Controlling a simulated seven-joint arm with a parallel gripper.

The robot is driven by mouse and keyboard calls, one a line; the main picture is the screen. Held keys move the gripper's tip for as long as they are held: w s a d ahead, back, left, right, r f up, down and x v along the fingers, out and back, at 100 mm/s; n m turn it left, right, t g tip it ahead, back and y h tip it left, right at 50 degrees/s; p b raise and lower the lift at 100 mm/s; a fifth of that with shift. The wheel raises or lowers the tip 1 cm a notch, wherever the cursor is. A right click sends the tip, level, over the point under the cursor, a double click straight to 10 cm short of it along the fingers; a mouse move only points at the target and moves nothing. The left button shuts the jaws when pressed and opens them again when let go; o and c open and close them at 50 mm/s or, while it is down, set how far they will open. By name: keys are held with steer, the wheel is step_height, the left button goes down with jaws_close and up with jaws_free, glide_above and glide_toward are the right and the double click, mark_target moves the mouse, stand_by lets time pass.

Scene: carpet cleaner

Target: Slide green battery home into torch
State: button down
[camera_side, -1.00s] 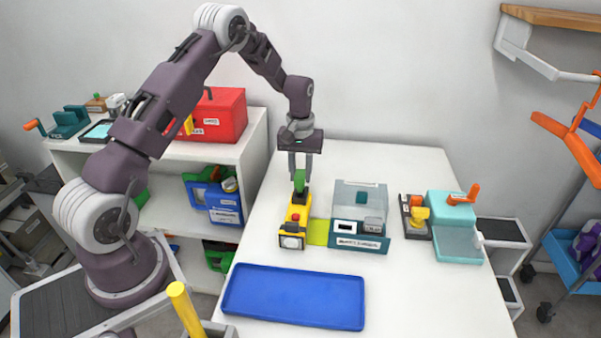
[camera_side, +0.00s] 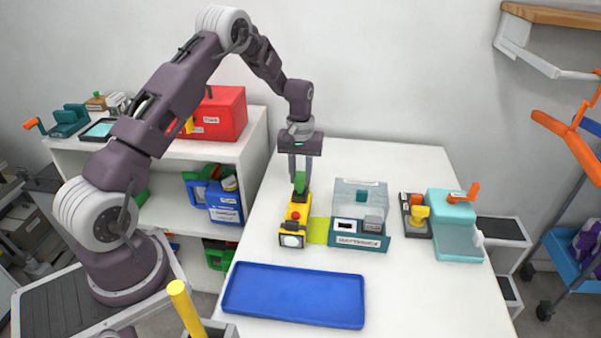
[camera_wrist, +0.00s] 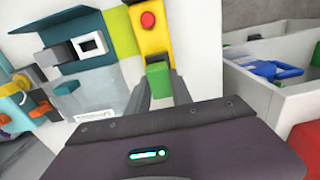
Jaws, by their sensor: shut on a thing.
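The yellow torch (camera_side: 297,222) lies on the white table, with a red button on top and a dark lens end toward the blue tray. The torch also shows in the wrist view (camera_wrist: 151,30). The green battery (camera_side: 300,182) stands at the torch's rear end and shows as a green block in the wrist view (camera_wrist: 158,78). My gripper (camera_side: 300,180) points down and is shut on the green battery, with a finger on either side. How deep the battery sits in the torch is hidden by the torch body and fingers.
A yellow-green pad (camera_side: 319,231) lies right of the torch, against a teal box with a clear lid (camera_side: 360,198). A blue tray (camera_side: 293,295) is in front. A teal device with an orange handle (camera_side: 455,225) stands at right. Bare table lies behind the torch.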

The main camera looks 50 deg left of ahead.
mark_target(300, 176)
steer(key=shift+f, duration=0.95)
steer(key=c, duration=1.1)
jaws_free()
steer(key=shift+o, duration=0.2)
step_height(300, 176, up, 7)
steer(key=shift+f, duration=0.2)
steer(key=shift+r, duration=0.25)
